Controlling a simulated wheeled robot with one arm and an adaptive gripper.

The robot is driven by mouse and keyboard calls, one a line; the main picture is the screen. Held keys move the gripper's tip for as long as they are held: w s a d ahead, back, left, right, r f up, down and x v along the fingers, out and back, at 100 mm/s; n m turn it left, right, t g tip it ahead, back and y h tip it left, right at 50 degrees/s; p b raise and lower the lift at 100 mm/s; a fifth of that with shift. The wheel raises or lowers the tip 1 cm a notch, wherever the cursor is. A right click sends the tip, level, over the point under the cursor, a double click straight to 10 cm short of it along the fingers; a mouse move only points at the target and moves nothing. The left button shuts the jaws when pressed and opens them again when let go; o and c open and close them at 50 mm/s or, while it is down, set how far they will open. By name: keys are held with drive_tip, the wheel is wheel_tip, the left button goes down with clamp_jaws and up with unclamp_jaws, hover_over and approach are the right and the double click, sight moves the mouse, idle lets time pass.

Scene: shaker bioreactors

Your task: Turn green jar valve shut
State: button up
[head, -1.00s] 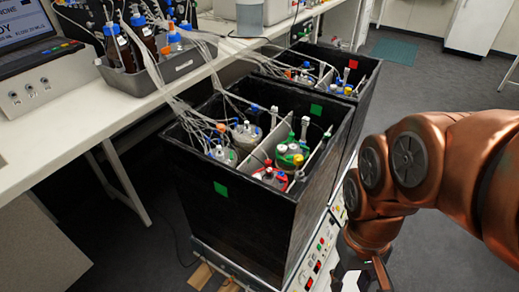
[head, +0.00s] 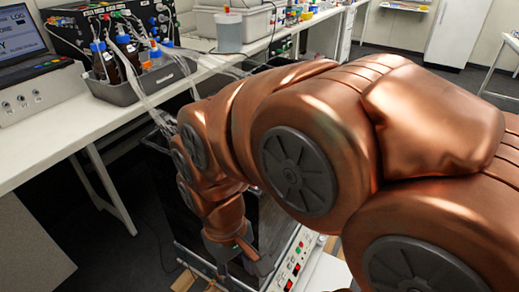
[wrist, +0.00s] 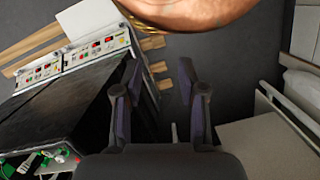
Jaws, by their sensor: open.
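My gripper (wrist: 160,78) is open, with nothing between its two dark fingers in the wrist view. In the head view my gripper (head: 238,268) hangs at the end of my copper arm, in front of the near black shaker box, partly cut off below. The green jar is hidden behind my arm in the head view. Green parts (wrist: 32,162) show inside the black box at the bottom left corner of the wrist view, well apart from my fingers. I cannot tell which part is the valve or how it is turned.
The black box wall (wrist: 70,105) stands left of my fingers, with control panels (wrist: 85,55) beyond it. A white bench (head: 60,145) with a grey bottle tray (head: 145,80) and hanging tubing lies left.

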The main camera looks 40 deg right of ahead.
drive_tip(key=w+d+r+p, duration=0.1)
drive_tip(key=w+d+r, duration=0.1)
drive_tip(key=w+d, duration=0.7)
drive_tip(key=w+d+r, duration=0.3)
drive_tip(key=w+d, duration=0.4)
drive_tip(key=w, duration=0.4)
drive_tip(key=w+d+f+n, duration=0.1)
drive_tip(key=w+d+f, duration=0.2)
drive_tip(key=d, duration=0.6)
drive_tip(key=w+d+f+n+t+p, duration=0.1)
drive_tip(key=w+d+f, duration=0.2)
drive_tip(key=d, duration=0.6)
drive_tip(key=w+d+f+n+t, duration=0.1)
drive_tip(key=w+d+f, duration=0.2)
drive_tip(key=w+d, duration=0.3)
drive_tip(key=shift+d+f, duration=0.2)
drive_tip(key=shift+d, duration=1.75)
drive_tip(key=shift+f+p, duration=0.6)
drive_tip(key=shift+f, duration=3.2)
clamp_jaws()
